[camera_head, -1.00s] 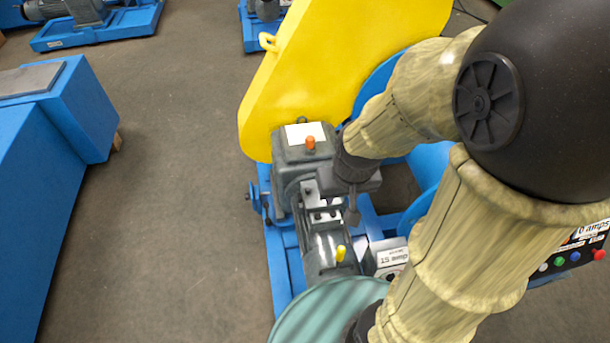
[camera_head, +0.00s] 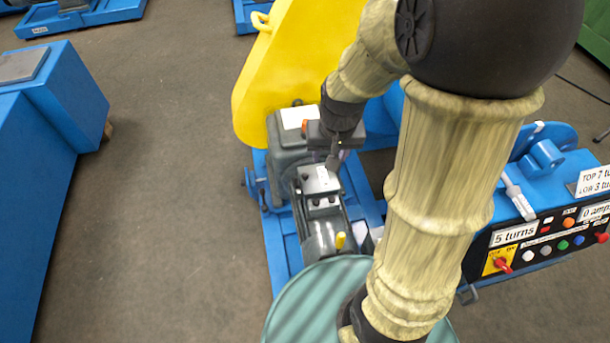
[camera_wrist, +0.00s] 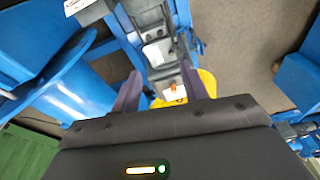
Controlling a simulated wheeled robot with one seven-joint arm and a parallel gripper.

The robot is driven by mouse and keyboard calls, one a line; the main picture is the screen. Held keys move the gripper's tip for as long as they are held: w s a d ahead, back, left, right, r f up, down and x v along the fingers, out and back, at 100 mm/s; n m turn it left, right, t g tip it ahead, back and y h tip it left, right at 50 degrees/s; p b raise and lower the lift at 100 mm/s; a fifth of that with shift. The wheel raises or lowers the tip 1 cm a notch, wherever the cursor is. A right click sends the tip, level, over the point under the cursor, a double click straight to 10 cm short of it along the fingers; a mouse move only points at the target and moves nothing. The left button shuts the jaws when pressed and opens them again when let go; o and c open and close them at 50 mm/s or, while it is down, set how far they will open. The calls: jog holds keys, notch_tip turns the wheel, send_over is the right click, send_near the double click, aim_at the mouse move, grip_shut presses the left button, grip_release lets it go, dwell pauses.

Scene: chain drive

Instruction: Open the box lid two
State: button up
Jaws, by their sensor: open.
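The grey gearbox (camera_head: 288,158) stands on a blue frame beside the yellow chain guard (camera_head: 285,75). It has a pale label on top and an orange knob, which is partly behind my gripper. I cannot tell which part is box lid two. My gripper (camera_head: 333,157) hangs over the gearbox's right side. In the wrist view my gripper (camera_wrist: 162,88) is open, with its two dark fingers spread and nothing between them. Whether a finger touches the gearbox cannot be told.
A grey bolted bracket (camera_head: 319,181) and a yellow plug (camera_head: 340,240) lie along the drive shaft. A control panel (camera_head: 540,240) with coloured buttons is at right. A blue block (camera_head: 75,105) stands at left. The grey floor (camera_head: 170,180) between is clear.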

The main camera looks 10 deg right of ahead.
jog(key=w+f+m+g+b, duration=0.1)
jog(key=w+f+m+b, duration=0.35)
jog(key=w+f, duration=0.8)
jog(key=m+g+b, duration=0.1)
jog(key=b, duration=0.5)
send_over(305, 174)
notch_tip(305, 174, down, 10)
jog(key=shift+s+r, duration=0.1)
jog(key=shift+r, duration=0.15)
notch_tip(305, 174, down, 17)
jog(key=shift+f+b, duration=0.2)
jog(key=shift+b, duration=0.4)
jog(key=shift+c, duration=0.2)
grip_shut()
